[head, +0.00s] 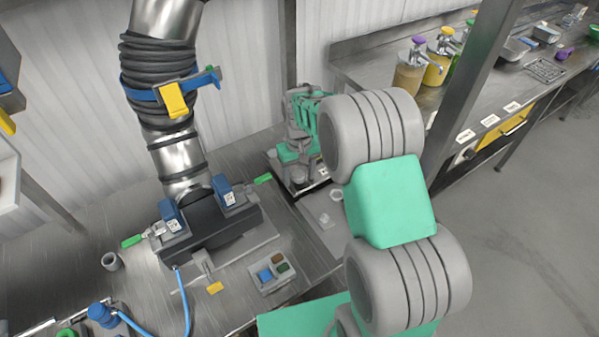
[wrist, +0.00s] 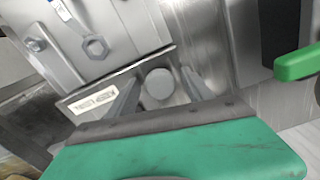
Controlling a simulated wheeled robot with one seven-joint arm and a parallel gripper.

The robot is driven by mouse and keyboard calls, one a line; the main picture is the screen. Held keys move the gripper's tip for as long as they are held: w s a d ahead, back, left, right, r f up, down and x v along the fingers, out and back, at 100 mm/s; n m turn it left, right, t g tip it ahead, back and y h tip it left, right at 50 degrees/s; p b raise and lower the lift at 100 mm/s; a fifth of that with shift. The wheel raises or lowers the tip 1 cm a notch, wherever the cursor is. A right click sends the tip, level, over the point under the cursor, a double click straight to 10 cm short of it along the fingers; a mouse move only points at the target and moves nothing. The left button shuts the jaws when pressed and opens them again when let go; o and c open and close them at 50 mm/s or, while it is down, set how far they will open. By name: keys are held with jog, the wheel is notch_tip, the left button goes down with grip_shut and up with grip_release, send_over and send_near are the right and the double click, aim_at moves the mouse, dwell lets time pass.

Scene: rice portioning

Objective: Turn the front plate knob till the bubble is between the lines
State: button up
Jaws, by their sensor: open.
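In the wrist view, a round grey knob (wrist: 159,84) stands at the front edge of a grey metal plate (wrist: 130,18), beside a "KEEP LEVEL" label (wrist: 97,100). My gripper (wrist: 157,92) is open, with one grey finger on each side of the knob. I cannot tell whether either finger touches it. In the head view my gripper's green and grey wrist (head: 303,115) is over the plate area, and the knob is not clearly seen. I cannot make out the bubble or its lines in either view.
A hex nut (wrist: 95,46) sits on the plate. A green handle (wrist: 298,63) juts in at the right of the wrist view.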

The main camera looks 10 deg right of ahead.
grip_shut()
dwell(0.6)
